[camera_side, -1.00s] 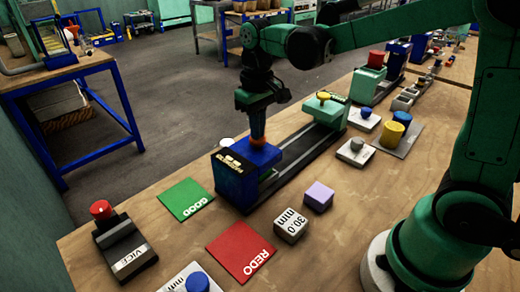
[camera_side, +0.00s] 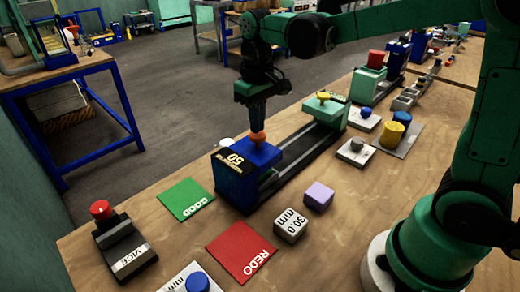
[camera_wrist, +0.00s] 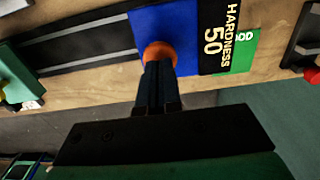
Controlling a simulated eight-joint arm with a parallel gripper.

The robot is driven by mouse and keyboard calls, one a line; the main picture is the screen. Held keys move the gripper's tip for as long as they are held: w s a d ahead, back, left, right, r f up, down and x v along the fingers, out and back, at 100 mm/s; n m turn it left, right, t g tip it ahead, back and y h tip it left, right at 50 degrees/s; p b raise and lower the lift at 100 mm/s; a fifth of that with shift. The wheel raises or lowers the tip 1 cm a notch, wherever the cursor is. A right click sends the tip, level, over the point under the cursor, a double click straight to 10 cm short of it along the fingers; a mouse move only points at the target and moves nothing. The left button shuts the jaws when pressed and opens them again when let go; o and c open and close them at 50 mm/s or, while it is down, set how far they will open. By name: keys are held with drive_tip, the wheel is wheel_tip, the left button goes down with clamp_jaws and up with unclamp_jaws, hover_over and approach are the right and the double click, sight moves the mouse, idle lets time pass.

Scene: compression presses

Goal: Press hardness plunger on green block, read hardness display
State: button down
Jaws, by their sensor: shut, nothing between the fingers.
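The hardness tester is a blue housing (camera_side: 236,180) at the near end of a dark rail. An orange plunger knob (camera_side: 258,139) stands on its top; it also shows in the wrist view (camera_wrist: 160,50). The display (camera_wrist: 215,35) reads "HARDNESS 50" in the wrist view, and "50" shows in the side view. My gripper (camera_side: 257,127) is shut and empty, pointing down right over the knob; I cannot tell whether it touches. In the wrist view its fingertips (camera_wrist: 158,68) overlap the knob's edge. I cannot make out a green block under the plunger; the housing hides that spot.
A green GOOD mat (camera_side: 186,198) and a red REDO mat (camera_side: 241,250) lie in front. A 30.0 mm block (camera_side: 291,226) and a purple block (camera_side: 319,196) sit to the right. A vice (camera_side: 124,245) stands at left. A green unit (camera_side: 325,110) is at the rail's far end.

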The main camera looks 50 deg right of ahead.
drive_tip(key=shift+r, duration=2.8)
drive_tip(key=s+f+t, duration=0.5)
drive_tip(key=s+t, duration=0.2)
drive_tip(key=shift+s+a+f, duration=0.2)
drive_tip(key=shift+a, duration=0.05)
